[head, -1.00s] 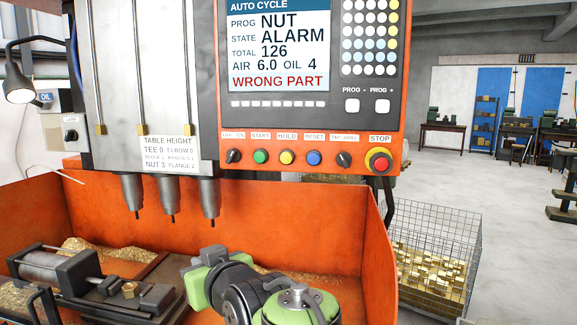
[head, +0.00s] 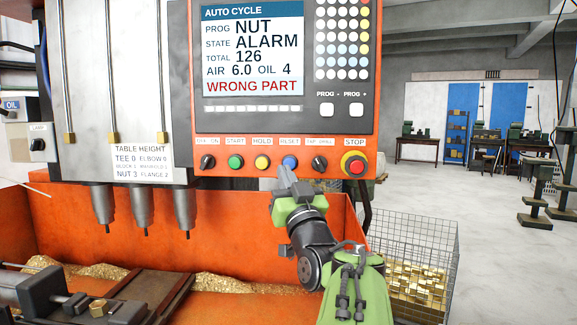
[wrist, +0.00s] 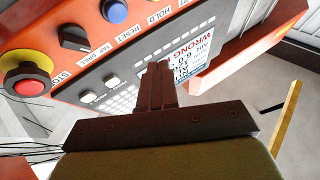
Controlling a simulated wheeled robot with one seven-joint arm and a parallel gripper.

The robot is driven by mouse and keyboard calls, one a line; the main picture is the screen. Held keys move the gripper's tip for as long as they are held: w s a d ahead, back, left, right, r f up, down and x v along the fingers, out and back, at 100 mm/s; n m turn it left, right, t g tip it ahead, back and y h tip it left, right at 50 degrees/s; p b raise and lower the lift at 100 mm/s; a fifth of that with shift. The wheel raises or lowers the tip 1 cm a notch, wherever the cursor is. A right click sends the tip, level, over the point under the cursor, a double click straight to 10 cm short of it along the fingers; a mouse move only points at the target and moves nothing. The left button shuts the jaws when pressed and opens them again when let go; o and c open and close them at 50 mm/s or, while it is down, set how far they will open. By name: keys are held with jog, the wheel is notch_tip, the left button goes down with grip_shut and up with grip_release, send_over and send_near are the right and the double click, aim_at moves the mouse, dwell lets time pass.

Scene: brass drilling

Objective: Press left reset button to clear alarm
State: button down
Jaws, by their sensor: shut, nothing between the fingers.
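The control panel (head: 220,165) has one blue button labelled RESET (head: 289,162), between the yellow HOLD button (head: 261,162) and a black rotary switch (head: 320,162). Its screen (head: 252,50) reads ALARM and WRONG PART. In the head view my gripper (head: 283,172) is raised just below the RESET button, its tips near the panel's lower edge; contact cannot be told. In the wrist view the fingers (wrist: 155,85) are together and empty, in front of the panel, with the blue button (wrist: 114,11) at the top edge, beyond the tips.
The red STOP button (head: 355,165) is right of the switch and shows large in the wrist view (wrist: 27,80). An orange machine tray (head: 240,225) with drill spindles (head: 143,208) and a clamp lies below left. A wire basket of brass parts (head: 418,270) stands right.

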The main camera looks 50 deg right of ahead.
jog(key=p, duration=0.5)
send_near(283, 152)
notch_tip(283, 152, up, 2)
jog(key=w, duration=0.1)
jog(key=shift+w+d, duration=0.35)
jog(key=shift+w, duration=0.2)
jog(key=shift+d, duration=0.1)
dwell(1.1)
jog(key=shift+w+d, duration=0.2)
jog(key=shift+d, duration=0.05)
jog(key=shift+w+d, duration=0.2)
jog(key=shift+d, duration=0.15)
dwell(0.7)
jog(key=shift+s+a+b, duration=0.45)
jog(key=shift+a+b, duration=0.3)
jog(key=shift+b, duration=0.35)
